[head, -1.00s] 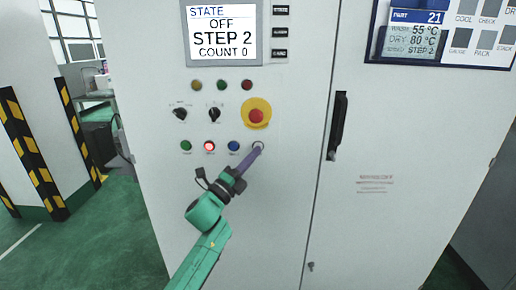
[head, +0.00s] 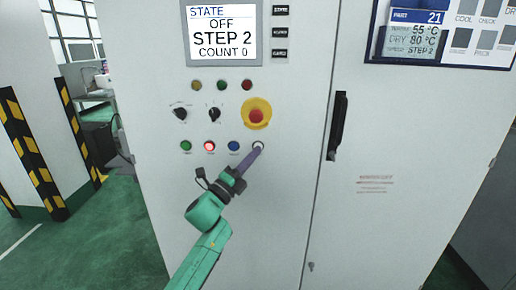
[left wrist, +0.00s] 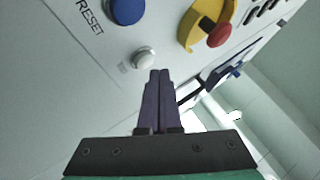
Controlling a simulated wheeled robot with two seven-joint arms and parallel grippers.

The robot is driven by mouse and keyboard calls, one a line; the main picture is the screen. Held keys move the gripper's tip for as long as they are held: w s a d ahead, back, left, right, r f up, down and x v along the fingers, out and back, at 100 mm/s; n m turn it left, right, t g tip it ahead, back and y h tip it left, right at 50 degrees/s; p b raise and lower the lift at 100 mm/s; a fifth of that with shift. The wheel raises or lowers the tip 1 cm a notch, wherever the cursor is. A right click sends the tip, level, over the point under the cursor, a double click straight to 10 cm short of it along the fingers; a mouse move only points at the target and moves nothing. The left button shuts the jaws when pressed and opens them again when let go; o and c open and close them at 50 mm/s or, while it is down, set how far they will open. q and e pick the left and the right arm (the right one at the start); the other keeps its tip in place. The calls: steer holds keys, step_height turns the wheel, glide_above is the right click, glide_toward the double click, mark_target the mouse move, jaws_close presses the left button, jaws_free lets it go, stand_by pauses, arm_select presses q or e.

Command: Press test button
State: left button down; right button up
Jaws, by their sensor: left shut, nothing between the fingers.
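The white button (head: 258,145) is at the right end of the lower button row on the grey cabinet front. It also shows in the left wrist view (left wrist: 143,57), with a label beside it too blurred to read. My left gripper (head: 256,151) has purple fingers, shut and empty, pointing up at the white button. In the left wrist view the shut fingertips (left wrist: 160,74) are close beside the white button; I cannot tell whether they touch it. The display (head: 221,31) reads STATE OFF, STEP 2, COUNT 0. My right gripper is not in view.
Left of the white button are a blue button (head: 234,146), a lit red button (head: 209,146) and a green button (head: 186,146). A red emergency stop (head: 256,115) on a yellow base sits just above. A black door handle (head: 338,125) is to the right.

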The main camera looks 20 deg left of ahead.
arm_select(q)
steer(key=shift+w+a+b, duration=0.15)
steer(key=shift+w+b, duration=0.2)
steer(key=shift+w, duration=0.05)
steer(key=shift+w+a+b, duration=0.1)
steer(key=shift+w+b, duration=0.3)
stand_by(0.5)
steer(key=shift+s, duration=0.1)
steer(key=shift+s+d, duration=0.2)
steer(key=shift+s, duration=0.5)
steer(key=s, duration=0.1)
steer(key=s+d+p, duration=0.1)
steer(key=s, duration=0.2)
steer(key=shift+s+d, duration=0.35)
stand_by(0.6)
